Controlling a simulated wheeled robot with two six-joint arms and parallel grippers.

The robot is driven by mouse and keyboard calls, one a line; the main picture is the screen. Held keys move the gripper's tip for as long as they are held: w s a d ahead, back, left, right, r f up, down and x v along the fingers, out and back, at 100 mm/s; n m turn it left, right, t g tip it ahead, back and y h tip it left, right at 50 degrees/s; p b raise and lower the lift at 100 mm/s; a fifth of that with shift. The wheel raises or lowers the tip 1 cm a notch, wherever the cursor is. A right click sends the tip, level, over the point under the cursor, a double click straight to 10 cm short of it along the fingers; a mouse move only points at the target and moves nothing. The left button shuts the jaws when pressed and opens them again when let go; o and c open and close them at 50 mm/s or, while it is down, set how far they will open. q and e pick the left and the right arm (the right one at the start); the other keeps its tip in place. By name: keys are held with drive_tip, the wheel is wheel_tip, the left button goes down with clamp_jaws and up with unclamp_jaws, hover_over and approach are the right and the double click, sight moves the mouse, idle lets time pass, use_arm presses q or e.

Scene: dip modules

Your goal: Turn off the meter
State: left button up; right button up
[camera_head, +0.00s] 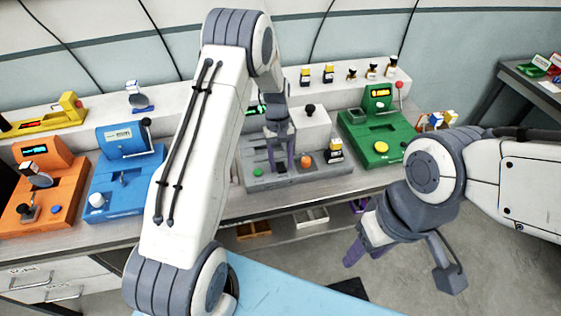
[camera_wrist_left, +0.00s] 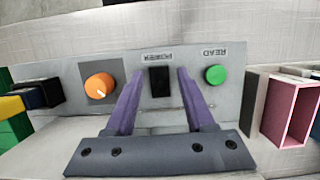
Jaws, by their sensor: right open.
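The meter is the grey station (camera_head: 262,183) on the bench, with a lit green display (camera_head: 257,110) partly behind my left arm. In the left wrist view its panel (camera_wrist_left: 215,95) carries a black power switch (camera_wrist_left: 160,81), an orange knob (camera_wrist_left: 99,86) and a green READ button (camera_wrist_left: 215,75). The labels appear upside down. My left gripper (camera_head: 280,162) points down over this panel. In the left wrist view its purple fingers (camera_wrist_left: 158,78) are apart, one on each side of the switch; contact cannot be told. My right gripper (camera_head: 365,255) is open and empty in front of the bench.
Orange (camera_head: 50,195) and blue (camera_head: 122,180) stations stand left of the meter, and a green station (camera_head: 378,135) stands to its right. A small black-and-yellow module (camera_head: 335,150) is by the orange knob. Several modules line the back ledge (camera_head: 345,85). Floor shows beneath my right gripper.

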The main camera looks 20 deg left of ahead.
sight(279, 162)
idle(0.3)
use_arm(q)
drive_tip(key=shift+w+r, duration=0.15)
drive_tip(key=shift+r, duration=0.15)
drive_tip(key=b+v, duration=0.2)
drive_tip(key=v, duration=0.7)
drive_tip(key=shift+r, duration=0.4)
drive_tip(key=shift+a, duration=0.15)
